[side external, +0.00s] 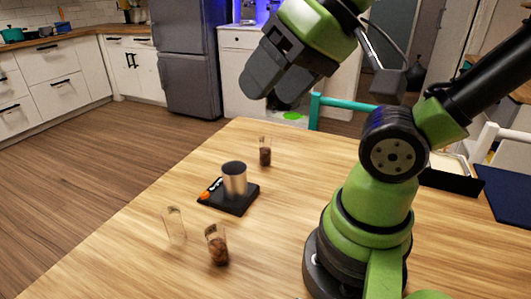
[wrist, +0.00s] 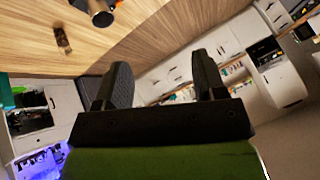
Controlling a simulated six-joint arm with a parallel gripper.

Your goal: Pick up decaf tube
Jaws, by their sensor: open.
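Three small clear tubes stand on the wooden table in the side external view. One with dark contents (side external: 265,152) is at the back. One with brown contents (side external: 217,246) is at the front. One that looks empty (side external: 174,225) is at the front left. I see no readable label, so I cannot tell which is the decaf tube. In the wrist view one tube with dark contents (wrist: 62,39) shows at upper left. My gripper (side external: 274,84) is open and empty, high above the table's back edge. Its two fingers (wrist: 162,68) stand apart in the wrist view.
A metal cup (side external: 235,178) stands on a black scale (side external: 228,202) amid the tubes. The table (side external: 130,262) is clear around them. A teal chair (side external: 314,108) stands behind the table. A black tray (side external: 447,182) and a dark blue mat (side external: 505,190) lie at right.

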